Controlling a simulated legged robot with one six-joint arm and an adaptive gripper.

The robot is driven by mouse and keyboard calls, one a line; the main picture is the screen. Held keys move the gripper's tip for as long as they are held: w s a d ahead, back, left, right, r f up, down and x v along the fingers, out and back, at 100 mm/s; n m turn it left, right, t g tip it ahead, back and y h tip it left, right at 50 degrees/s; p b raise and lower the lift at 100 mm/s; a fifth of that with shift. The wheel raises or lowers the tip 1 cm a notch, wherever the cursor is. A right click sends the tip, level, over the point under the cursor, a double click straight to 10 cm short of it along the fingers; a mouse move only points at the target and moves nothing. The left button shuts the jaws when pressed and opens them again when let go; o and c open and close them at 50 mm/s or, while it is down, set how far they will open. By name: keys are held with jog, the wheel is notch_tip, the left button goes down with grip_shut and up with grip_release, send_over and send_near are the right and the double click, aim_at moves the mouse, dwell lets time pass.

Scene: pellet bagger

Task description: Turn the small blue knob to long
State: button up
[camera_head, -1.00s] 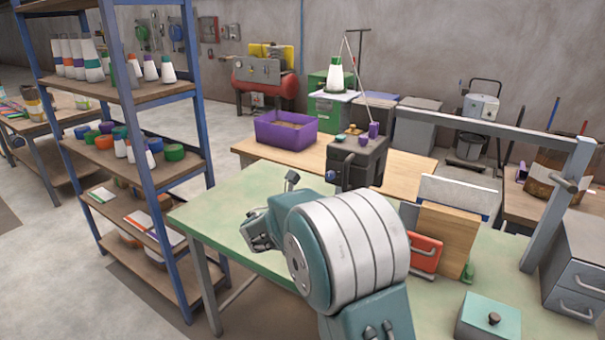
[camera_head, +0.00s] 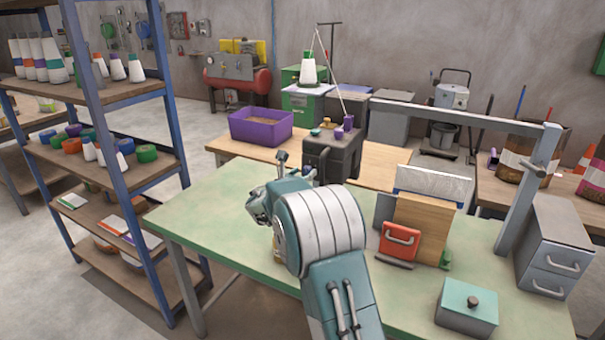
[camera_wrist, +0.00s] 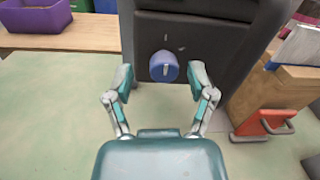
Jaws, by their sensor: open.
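The small blue knob (camera_wrist: 164,66) is on the front face of a dark machine (camera_wrist: 205,45) in the wrist view. A pale pointer line on the knob stands roughly upright, and a small mark shows on the panel above it; no label is readable. My gripper (camera_wrist: 160,78) is open, with one finger on each side of the knob in the picture. I cannot tell whether either finger touches it.
The green table (camera_head: 200,215) has free room at the left. A purple bin (camera_head: 261,125) sits on the wooden table behind. Blue shelving (camera_head: 120,160) stands at left.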

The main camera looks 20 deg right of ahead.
jog(key=shift+d, duration=0.45)
jog(key=shift+c, duration=0.7)
jog(key=shift+a, duration=0.15)
grip_shut()
jog(key=shift+a, duration=0.1)
